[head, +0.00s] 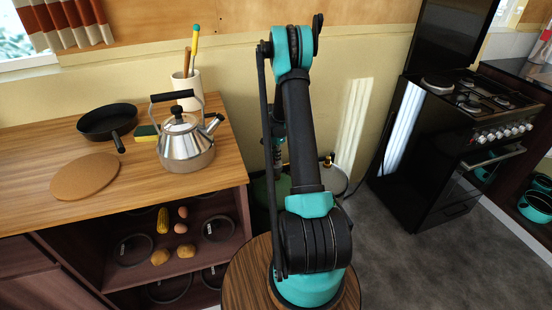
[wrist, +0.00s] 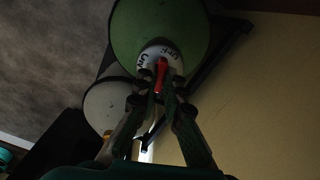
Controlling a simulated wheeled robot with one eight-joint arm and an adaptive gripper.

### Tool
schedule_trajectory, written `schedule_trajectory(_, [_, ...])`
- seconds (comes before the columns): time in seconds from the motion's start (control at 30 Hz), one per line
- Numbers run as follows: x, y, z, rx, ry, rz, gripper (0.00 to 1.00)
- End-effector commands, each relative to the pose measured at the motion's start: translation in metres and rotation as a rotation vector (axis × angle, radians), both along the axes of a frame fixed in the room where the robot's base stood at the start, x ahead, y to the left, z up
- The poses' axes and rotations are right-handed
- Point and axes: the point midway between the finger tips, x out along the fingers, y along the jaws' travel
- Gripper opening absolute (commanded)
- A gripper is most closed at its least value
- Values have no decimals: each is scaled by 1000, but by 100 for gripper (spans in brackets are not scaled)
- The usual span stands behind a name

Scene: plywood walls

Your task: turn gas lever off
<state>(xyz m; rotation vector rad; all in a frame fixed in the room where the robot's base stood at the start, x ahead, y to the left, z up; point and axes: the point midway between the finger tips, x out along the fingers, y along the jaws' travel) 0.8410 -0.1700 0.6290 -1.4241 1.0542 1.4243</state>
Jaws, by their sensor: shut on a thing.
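A green gas bottle (wrist: 140,25) fills the top of the wrist view, with a white lettered collar (wrist: 150,50). A red lever (wrist: 161,72) sticks out from this collar. My gripper (wrist: 163,95) has its two fingers closed around the lever's near end. The fingers hide part of the lever and the valve under it. In the head view the green bottle (head: 260,190) stands low by the wall, mostly behind my arm. My gripper's fingertips and the lever are hidden there.
A grey bottle (head: 333,178) stands right of the green one, and shows in the wrist view (wrist: 103,105). The wooden counter (head: 40,150) at left bears a kettle (head: 184,148) and a pan (head: 106,120). A black stove (head: 430,150) stands at right; floor before it is clear.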

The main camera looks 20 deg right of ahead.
Motion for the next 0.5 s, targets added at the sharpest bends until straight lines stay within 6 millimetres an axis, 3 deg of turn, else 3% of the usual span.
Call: schedule_trajectory(0.5, [0, 0, 0, 0, 0, -282, 0])
